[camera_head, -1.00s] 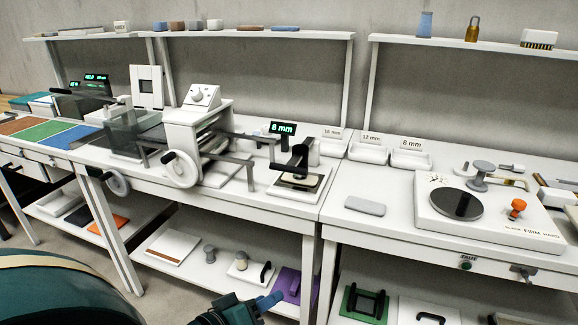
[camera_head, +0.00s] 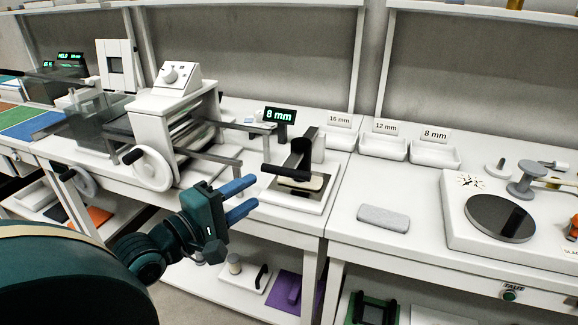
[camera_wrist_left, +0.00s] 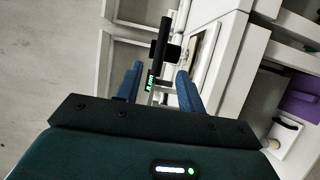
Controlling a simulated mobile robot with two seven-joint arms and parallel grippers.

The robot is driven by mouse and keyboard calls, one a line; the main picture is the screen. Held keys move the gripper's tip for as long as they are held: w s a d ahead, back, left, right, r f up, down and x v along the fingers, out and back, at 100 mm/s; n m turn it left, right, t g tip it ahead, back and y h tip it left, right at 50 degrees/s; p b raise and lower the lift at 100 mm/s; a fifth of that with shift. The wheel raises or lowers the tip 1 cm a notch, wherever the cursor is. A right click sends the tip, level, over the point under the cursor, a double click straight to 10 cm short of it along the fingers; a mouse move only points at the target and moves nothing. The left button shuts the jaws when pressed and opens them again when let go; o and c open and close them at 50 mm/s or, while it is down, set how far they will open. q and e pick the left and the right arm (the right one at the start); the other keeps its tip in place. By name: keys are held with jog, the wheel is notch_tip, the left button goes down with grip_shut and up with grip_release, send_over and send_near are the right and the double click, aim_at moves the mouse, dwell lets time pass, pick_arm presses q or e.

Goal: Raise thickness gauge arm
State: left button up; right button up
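The thickness gauge (camera_head: 303,195) has a white base with a pale slab, a dark upright block and a green "8 mm" display (camera_head: 279,115) behind. Its black arm (camera_head: 292,170) reaches toward the front, its bar end low over the slab; I cannot tell whether it touches. My left gripper (camera_head: 254,193), with blue fingers, is open and empty, in front and left of the gauge. In the left wrist view, a black bar (camera_wrist_left: 162,48), seemingly the gauge arm, shows beyond the gap between the fingers (camera_wrist_left: 158,82). My right gripper is not in view.
A white roller machine (camera_head: 172,120) with a handwheel (camera_head: 148,168) and grey rails stands left of the gauge. Labelled white trays (camera_head: 436,155) stand behind right. A grey block (camera_head: 383,217) lies on the right table beside a device with a dark disc (camera_head: 499,217).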

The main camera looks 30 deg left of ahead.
aim_at(281, 174)
pick_arm(q)
jog(key=w, duration=0.4)
jog(key=w+d, duration=0.1)
jog(key=w, duration=0.2)
jog(key=w+p, duration=0.1)
jog(key=w, duration=0.3)
jog(key=shift+w+d, duration=0.3)
jog(key=shift+d, duration=0.1)
grip_shut()
